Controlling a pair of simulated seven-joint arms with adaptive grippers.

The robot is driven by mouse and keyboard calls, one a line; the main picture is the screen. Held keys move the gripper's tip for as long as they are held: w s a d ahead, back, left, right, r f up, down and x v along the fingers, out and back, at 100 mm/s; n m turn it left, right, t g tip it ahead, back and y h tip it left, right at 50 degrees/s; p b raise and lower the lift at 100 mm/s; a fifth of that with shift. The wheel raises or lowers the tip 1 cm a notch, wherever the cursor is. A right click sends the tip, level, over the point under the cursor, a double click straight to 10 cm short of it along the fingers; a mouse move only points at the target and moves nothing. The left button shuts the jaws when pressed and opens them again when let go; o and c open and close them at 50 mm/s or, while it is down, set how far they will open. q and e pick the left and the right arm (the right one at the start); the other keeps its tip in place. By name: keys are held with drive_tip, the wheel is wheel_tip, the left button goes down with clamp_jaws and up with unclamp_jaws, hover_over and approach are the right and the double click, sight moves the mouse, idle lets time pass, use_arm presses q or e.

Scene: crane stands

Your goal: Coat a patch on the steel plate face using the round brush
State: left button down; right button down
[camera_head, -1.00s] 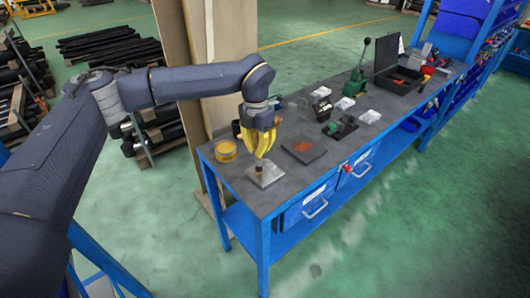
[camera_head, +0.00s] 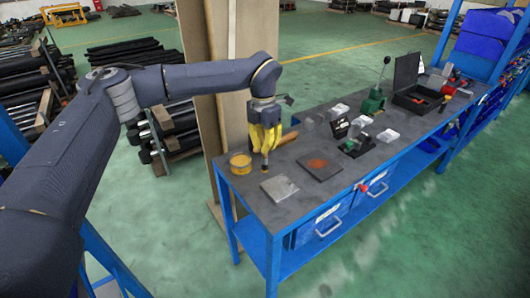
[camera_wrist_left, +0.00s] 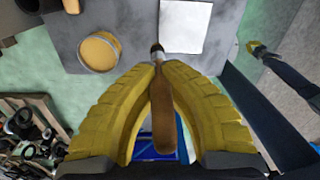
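My left gripper (camera_head: 265,148) is shut on the round brush (camera_wrist_left: 162,112), whose wooden handle stands between the yellow fingers. The brush points down, and its dark tip (camera_head: 264,170) shows below the fingers in the head view. The tip is beside the far left edge of the light grey steel plate (camera_head: 280,188), apparently just above the bench. The plate also shows in the left wrist view (camera_wrist_left: 186,25), past the brush. My right gripper (camera_wrist_left: 258,49) is small at the right of the left wrist view; its finger opening is unclear.
A yellow can (camera_head: 240,163) stands left of the brush on the dark bench (camera_head: 256,207). A dark square plate with a rusty patch (camera_head: 319,165) lies to the right. A green press (camera_head: 374,101) and an open black case (camera_head: 411,92) stand farther back.

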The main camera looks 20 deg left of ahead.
sight(265, 157)
use_arm(q)
drive_tip(key=shift+r, duration=1.7)
